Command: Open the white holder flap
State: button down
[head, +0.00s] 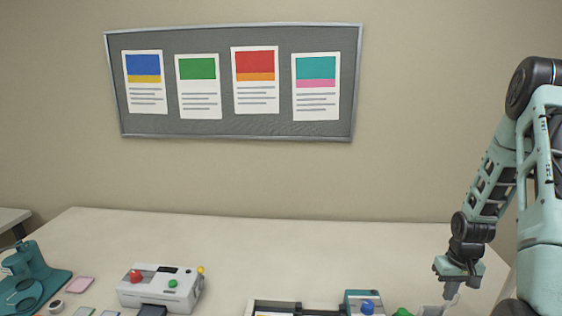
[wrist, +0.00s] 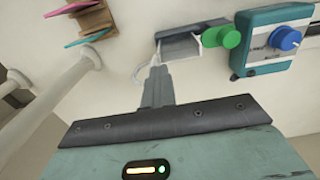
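The small white-grey holder (wrist: 181,47) shows in the wrist view with an open front and a dark top edge. It is partly cut off at the bottom of the head view (head: 432,310). A thin pale curved strip (wrist: 141,64) is at its left side; I cannot tell whether this is the flap. My gripper (wrist: 157,70) has its fingers together, with the tips close to the holder's lower left corner. Whether they touch it is unclear. In the head view my gripper (head: 451,296) points down beside the holder's right side.
A green knob (wrist: 222,37) sits right beside the holder, then a teal machine with a blue dial (wrist: 286,38). A rack with coloured sheets (wrist: 84,14) is at upper left. A white machine with a red button (head: 160,287) stands left; the table behind is clear.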

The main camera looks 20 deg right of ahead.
jog(key=shift+s+d+f, duration=0.2)
jog(key=shift+s+d, duration=0.05)
jog(key=shift+d, duration=0.15)
jog(key=shift+s+d, duration=0.25)
jog(key=shift+d, duration=0.25)
jog(key=shift+s+d+r+p, duration=0.1)
jog(key=shift+d+p, duration=0.2)
jog(key=shift+p, duration=0.05)
jog(key=shift+s+d, duration=0.4)
jog(key=shift+d, duration=0.35)
jog(key=shift+r, duration=0.1)
jog(key=shift+w+a+r+p, duration=0.15)
jog(key=shift+a+r+p, duration=0.15)
jog(key=shift+r+p, duration=0.75)
jog(key=shift+w+a+r+p, duration=0.2)
jog(key=shift+a+r+p, duration=0.15)
jog(key=shift+r+p, duration=0.7)
jog(key=shift+w+a+r+p, duration=0.15)
jog(key=shift+a+r+p, duration=0.15)
jog(key=shift+r+p, duration=0.75)
jog(key=shift+r+b, duration=0.2)
jog(key=shift+b, duration=0.1)
